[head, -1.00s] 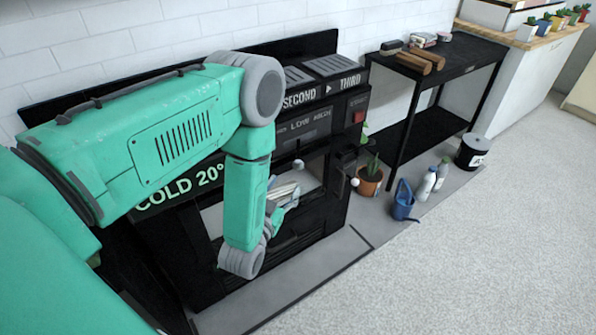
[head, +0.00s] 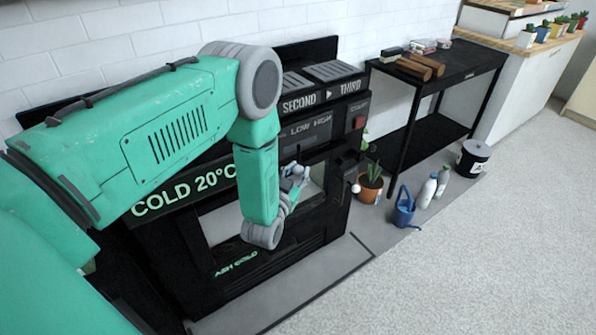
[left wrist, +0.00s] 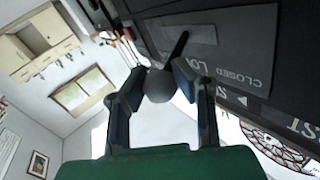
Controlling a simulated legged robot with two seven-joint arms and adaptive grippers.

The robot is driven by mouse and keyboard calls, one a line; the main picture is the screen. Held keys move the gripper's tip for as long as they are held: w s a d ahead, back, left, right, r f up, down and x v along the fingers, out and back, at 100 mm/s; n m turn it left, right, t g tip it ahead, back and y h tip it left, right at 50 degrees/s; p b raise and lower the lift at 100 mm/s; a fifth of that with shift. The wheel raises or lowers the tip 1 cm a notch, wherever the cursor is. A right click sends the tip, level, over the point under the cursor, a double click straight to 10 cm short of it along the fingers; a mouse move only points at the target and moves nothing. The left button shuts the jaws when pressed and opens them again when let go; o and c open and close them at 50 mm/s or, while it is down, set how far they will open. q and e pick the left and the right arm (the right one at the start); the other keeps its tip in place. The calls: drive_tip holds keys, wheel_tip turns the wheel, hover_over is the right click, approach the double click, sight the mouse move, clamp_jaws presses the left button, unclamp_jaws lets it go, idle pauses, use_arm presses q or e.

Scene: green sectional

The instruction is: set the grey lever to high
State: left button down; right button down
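The grey lever has a round grey knob (left wrist: 160,86) on a dark rod, seen in the left wrist view. It comes out of the black machine's front (head: 255,225) near a panel lettered CLOSED and LO. In the head view the LOW HIGH panel (head: 308,131) is above my left gripper (head: 296,176). In the left wrist view the fingers of my left gripper (left wrist: 158,76) sit on both sides of the knob and appear to touch it. The head view hides the lever behind my arm and gripper. Which setting it points at cannot be told. My right gripper is out of view.
A red switch (head: 359,122) and a pale round knob (head: 356,188) are at the machine's right side. A potted plant (head: 371,185), a blue watering can (head: 404,207) and bottles stand on the floor to the right. A black shelf table (head: 450,70) stands behind them.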

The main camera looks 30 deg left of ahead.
use_arm(q)
drive_tip(key=shift+d, duration=0.2)
drive_tip(key=shift+w, duration=0.1)
